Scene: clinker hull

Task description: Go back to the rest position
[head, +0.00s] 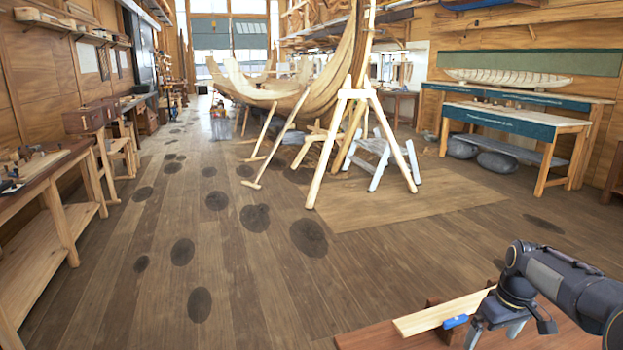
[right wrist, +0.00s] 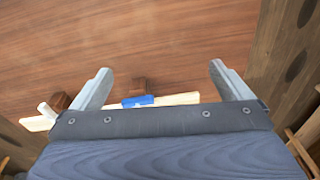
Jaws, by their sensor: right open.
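My right gripper (head: 494,335) comes in from the right at the lower right of the head view, above the near edge of a brown bench top (head: 385,338). In the right wrist view its two fingers (right wrist: 160,68) are spread wide with nothing between their tips. The red-brown bench top (right wrist: 160,30) lies beyond the fingertips. My left gripper is in neither view.
A pale wooden strip (head: 440,313) lies on the bench with a blue item (head: 455,321) and a dark wood block (head: 432,304), close to my right gripper. A boat hull (head: 320,95) on trestles stands farther back. The plank floor (head: 110,290) at left is clear.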

